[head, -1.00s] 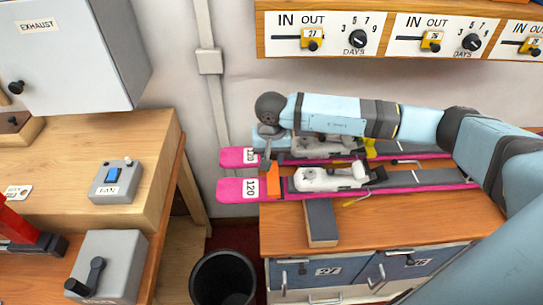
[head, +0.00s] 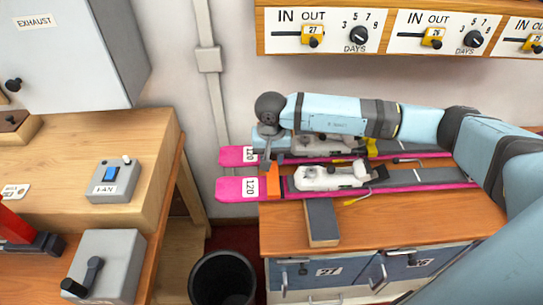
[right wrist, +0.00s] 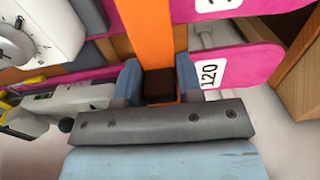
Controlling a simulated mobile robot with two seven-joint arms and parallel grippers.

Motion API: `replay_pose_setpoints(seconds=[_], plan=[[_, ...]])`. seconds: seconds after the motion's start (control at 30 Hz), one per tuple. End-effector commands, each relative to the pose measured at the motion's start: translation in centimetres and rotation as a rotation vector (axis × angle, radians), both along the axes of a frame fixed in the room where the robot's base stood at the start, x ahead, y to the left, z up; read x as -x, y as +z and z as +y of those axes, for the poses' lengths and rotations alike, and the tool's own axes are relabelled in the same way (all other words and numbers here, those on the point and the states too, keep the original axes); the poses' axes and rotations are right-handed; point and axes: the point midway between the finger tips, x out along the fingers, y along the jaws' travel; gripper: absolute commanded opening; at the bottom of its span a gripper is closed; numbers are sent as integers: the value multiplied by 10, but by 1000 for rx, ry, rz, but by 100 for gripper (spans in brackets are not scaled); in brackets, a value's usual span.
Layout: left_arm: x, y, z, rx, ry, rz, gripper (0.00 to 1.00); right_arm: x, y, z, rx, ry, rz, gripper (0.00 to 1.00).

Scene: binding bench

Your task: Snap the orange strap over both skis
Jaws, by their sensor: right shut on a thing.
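Two pink-tipped skis labelled 120 lie side by side on the wooden bench top, the near ski (head: 233,189) and the far ski (head: 232,156). Both carry bindings. The orange strap (head: 273,181) crosses the near ski just left of its white binding (head: 330,176). In the right wrist view the strap (right wrist: 150,35) runs across the skis to a dark end tab (right wrist: 160,85) between the blue fingers. My right gripper (head: 267,158) points down at the far ski, shut on this tab. Whether the tab touches anything below is hidden. My left gripper is out of view.
A grey block (head: 321,222) lies in front of the near ski. A black bin (head: 222,278) stands on the floor left of the drawer cabinet (head: 330,270). A left bench holds a fan switch (head: 113,180) and a grey lever box (head: 105,265). A dial shelf (head: 400,50) hangs above.

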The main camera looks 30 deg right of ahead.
Motion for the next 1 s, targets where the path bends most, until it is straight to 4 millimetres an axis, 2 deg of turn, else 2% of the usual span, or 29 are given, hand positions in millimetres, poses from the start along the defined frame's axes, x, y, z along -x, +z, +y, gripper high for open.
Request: replay_pose_setpoints(seconds=[1.0], plan=[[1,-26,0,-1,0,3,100,0,-27,0,0,0,0,7]])
